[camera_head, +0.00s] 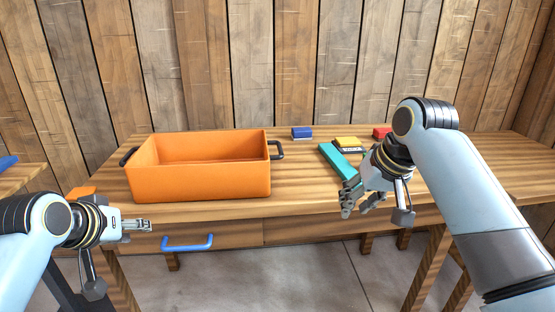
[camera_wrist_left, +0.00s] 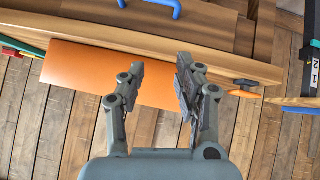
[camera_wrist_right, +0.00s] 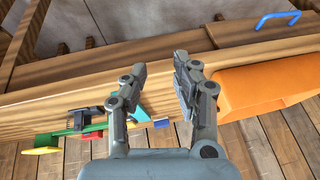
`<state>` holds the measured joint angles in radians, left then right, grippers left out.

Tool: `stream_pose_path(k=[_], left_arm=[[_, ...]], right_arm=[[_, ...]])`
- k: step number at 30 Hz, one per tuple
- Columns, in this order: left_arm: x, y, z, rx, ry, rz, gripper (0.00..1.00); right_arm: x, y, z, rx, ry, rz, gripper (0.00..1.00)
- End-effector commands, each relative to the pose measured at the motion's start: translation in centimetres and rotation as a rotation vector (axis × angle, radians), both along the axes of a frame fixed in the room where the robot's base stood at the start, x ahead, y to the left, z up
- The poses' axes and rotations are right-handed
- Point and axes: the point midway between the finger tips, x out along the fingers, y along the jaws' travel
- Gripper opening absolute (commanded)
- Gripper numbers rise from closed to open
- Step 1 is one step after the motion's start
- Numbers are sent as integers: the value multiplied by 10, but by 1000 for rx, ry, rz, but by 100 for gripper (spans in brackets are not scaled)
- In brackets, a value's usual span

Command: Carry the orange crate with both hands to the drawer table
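The orange crate (camera_head: 205,182) stands upright on the wooden table with a drawer (camera_head: 300,205), left of the middle. It looks empty inside and has a dark handle at each end, left (camera_head: 129,156) and right (camera_head: 277,150). My left gripper (camera_head: 148,225) is in front of the crate, below its left end, apart from it. In the left wrist view the left fingers (camera_wrist_left: 160,75) stand apart and hold nothing. My right gripper (camera_head: 362,203) is right of the crate near the table's front edge. Its fingers (camera_wrist_right: 160,75) stand apart and empty in the right wrist view.
A teal box (camera_head: 336,160), a blue block (camera_head: 302,133), a yellow-black item (camera_head: 347,144) and a red block (camera_head: 381,132) lie right of the crate. The drawer's blue handle (camera_head: 187,244) juts from the front. Another wooden surface (camera_head: 20,175) shows at left. A plank wall closes the back.

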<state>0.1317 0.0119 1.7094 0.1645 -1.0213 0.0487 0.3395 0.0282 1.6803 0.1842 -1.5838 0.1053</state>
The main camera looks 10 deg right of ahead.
Motion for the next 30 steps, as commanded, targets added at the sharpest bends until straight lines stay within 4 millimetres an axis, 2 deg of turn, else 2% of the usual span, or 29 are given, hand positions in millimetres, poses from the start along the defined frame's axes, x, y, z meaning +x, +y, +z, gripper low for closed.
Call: stream_pose_path(k=[3,7,14,26,29,30], left_arm=[[0,0,1,0,0,0,33],[0,0,1,0,0,0,33],[0,0,0,0,0,0,33],[0,0,0,0,1,0,33],[-9,0,-11,1,21,0,33],[-16,1,-20,3,38,0,33]], right_arm=[[-10,-5,28,-1,-7,1,29],[-21,-9,56,-2,-8,0,29],[-34,-14,85,0,-5,1,29],[-37,-14,89,2,-1,1,29],[-46,-14,76,1,27,1,29],[-54,-14,63,2,54,1,29]])
